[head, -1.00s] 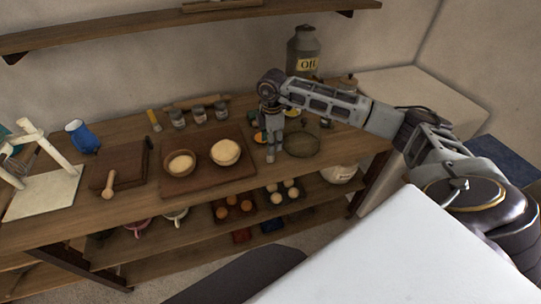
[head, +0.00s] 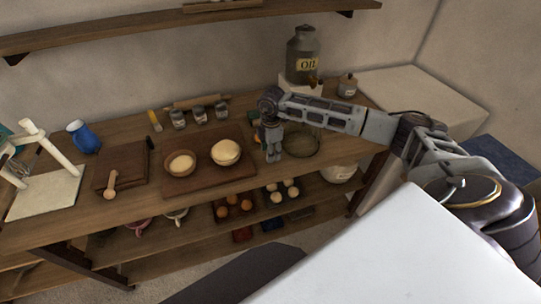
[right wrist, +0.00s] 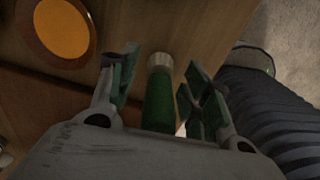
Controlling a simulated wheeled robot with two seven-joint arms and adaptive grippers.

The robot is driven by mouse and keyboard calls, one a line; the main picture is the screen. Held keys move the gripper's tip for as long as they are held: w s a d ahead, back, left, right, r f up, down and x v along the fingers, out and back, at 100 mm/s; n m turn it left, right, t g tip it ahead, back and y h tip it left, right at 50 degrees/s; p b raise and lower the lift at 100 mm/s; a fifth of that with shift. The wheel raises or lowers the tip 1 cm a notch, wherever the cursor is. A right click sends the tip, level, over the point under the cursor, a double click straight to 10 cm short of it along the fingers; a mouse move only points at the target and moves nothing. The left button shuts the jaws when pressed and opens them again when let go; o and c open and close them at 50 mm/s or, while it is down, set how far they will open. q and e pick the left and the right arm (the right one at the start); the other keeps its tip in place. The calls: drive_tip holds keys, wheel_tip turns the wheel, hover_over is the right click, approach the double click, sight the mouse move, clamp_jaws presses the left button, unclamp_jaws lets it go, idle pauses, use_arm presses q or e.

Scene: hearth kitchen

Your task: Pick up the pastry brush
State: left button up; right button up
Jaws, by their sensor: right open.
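My right gripper (head: 273,158) points down over the right part of the wooden table, between the dough board and a round wire-like basket. In the right wrist view its open fingers (right wrist: 163,63) stand on either side of a green handle with a pale metal collar, which looks like the pastry brush (right wrist: 159,100). The handle lies between the fingers with gaps visible; its near end is hidden by the gripper body. In the head view the gripper hides this spot. My left gripper is not in view.
An orange-filled bowl (right wrist: 62,28) is close by the fingers. The round basket (head: 303,146) stands just right of the gripper. Jars, a rolling pin and an oil can (head: 302,52) stand behind.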

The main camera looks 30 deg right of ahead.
drive_tip(key=c, duration=0.9)
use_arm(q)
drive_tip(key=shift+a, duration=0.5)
use_arm(e)
clamp_jaws()
drive_tip(key=shift+r, duration=0.1)
wheel_tip(320, 180, up, 9)
drive_tip(key=shift+f+b, duration=0.15)
drive_tip(key=shift+b, duration=0.3)
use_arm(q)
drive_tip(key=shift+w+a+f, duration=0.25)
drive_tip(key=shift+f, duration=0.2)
use_arm(e)
drive_tip(key=shift+r, duration=0.55)
use_arm(q)
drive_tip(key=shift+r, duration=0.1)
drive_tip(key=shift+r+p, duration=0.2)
drive_tip(key=shift+p, duration=0.1)
use_arm(e)
drive_tip(key=shift+s+a, duration=0.15)
